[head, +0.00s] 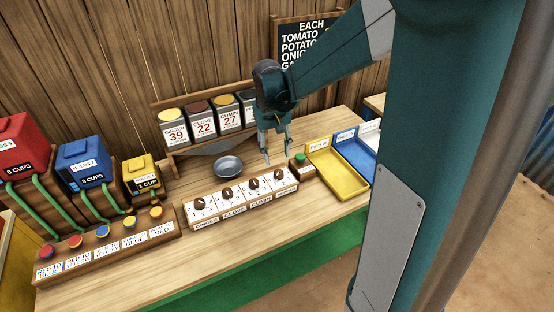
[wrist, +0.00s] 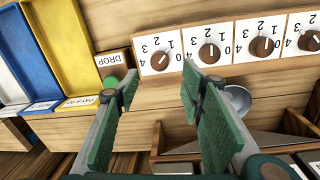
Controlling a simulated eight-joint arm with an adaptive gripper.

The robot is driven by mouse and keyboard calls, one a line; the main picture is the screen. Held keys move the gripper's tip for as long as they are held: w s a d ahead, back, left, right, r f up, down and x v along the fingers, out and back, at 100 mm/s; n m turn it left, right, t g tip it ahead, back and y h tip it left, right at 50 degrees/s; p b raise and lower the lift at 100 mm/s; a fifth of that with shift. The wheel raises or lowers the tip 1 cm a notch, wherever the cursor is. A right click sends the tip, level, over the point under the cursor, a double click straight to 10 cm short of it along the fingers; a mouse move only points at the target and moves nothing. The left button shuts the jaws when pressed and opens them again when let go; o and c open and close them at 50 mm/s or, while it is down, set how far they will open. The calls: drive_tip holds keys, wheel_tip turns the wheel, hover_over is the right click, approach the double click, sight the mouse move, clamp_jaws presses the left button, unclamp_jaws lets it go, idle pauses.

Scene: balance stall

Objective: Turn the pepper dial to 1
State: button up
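The pepper dial (head: 278,174) is the brown knob at the right end of the white-faced dial panel in the head view. In the upside-down wrist view, the pepper dial (wrist: 158,60) is the leftmost knob. Its light pointer line slants to the upper right there; I cannot tell surely which number it marks. My gripper (head: 277,157) hangs with its fingers down, just behind the right end of the panel. In the wrist view, my gripper (wrist: 160,78) has its green-padded fingers spread, with nothing between them. The pepper dial lies just past the fingertips, apart from them.
The cumin dial (head: 253,184) is close beside the pepper dial. A green DROP button (head: 300,157) stands to the right, near a yellow tray (head: 345,185). A grey bowl (head: 229,167) sits behind the panel, below the spice bins (head: 203,130). Bare counter lies in front of the panel.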

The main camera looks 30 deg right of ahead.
drive_tip(key=shift+a+r, duration=0.1)
drive_tip(key=shift+r, duration=0.9)
drive_tip(key=shift+r, duration=0.1)
drive_tip(key=s+a+r+t, duration=0.2)
drive_tip(key=s+a+r, duration=0.1)
drive_tip(key=s, duration=0.4)
drive_tip(key=s+a+r+n+t, duration=0.1)
drive_tip(key=s+a+r+t, duration=0.2)
drive_tip(key=s+a, duration=0.2)
drive_tip(key=s+a+r+n+t+y, duration=0.1)
drive_tip(key=s+a+r+t, duration=0.1)
drive_tip(key=s, duration=0.8)
drive_tip(key=a+r, duration=0.1)
drive_tip(key=a, duration=0.1)
drive_tip(key=shift+s+a+r, duration=0.15)
drive_tip(key=shift+s+a, duration=0.15)
drive_tip(key=shift+a, duration=0.05)
wheel_tip(320, 180, down, 15)
drive_tip(key=b, duration=1.4)
drive_tip(key=shift+r+b, duration=0.2)
drive_tip(key=shift+b, duration=0.15)
